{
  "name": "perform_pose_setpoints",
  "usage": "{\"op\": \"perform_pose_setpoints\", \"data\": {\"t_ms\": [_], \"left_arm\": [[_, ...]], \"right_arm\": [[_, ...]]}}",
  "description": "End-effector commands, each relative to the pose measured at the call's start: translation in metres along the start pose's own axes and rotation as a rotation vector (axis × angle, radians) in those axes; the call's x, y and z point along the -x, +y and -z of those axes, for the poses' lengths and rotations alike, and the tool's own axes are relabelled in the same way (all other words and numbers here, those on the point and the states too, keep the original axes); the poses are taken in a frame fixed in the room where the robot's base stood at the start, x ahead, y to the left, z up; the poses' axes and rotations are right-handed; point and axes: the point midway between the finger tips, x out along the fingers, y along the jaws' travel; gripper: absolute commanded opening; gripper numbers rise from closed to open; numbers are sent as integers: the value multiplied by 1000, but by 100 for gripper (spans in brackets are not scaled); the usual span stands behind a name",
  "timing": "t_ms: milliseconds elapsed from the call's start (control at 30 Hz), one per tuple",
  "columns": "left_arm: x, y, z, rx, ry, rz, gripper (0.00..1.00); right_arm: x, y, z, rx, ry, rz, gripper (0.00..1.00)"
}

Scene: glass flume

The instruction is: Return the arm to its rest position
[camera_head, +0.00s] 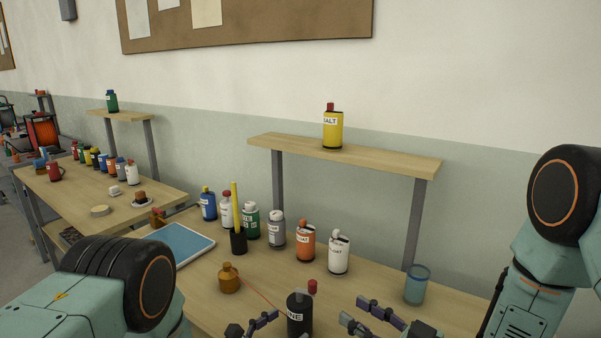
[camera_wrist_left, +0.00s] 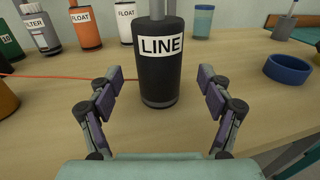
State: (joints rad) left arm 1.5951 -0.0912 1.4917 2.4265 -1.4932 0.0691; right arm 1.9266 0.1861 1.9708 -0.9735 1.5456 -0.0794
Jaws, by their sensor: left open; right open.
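My right gripper (camera_head: 355,310) shows at the bottom of the head view, open and empty, right of the black LINE bottle (camera_head: 299,315). Its arm rises at the right edge. My left gripper (camera_wrist_left: 160,75) is open in the left wrist view, with a finger on each side of the picture. The LINE bottle (camera_wrist_left: 160,52) stands upright beyond the left fingertips, apart from them. In the head view my left arm fills the lower left, and only a small part of its gripper shows left of the bottle.
A wooden workbench (camera_head: 205,295) carries bottles, a brass jug (camera_head: 229,279), a blue tablet (camera_head: 180,243) and a blue cup (camera_head: 416,286). A raised shelf (camera_head: 390,163) holds a yellow SALT bottle (camera_head: 333,130). A blue ring (camera_wrist_left: 287,69) lies at right. An orange cord (camera_wrist_left: 60,77) crosses the bench.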

Motion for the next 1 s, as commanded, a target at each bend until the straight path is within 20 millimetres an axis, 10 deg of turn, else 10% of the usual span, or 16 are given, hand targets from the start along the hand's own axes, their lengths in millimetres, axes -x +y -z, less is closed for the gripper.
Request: {"op": "perform_pose_setpoints", "data": {"t_ms": [500, 1000], "left_arm": [[79, 0, -1, 2, -1, -3, 79], [-6, -1, 0, -2, -2, 3, 79]], "right_arm": [[0, 0, 0, 0, 0, 0, 40], [0, 0, 0, 0, 0, 0, 40]]}}
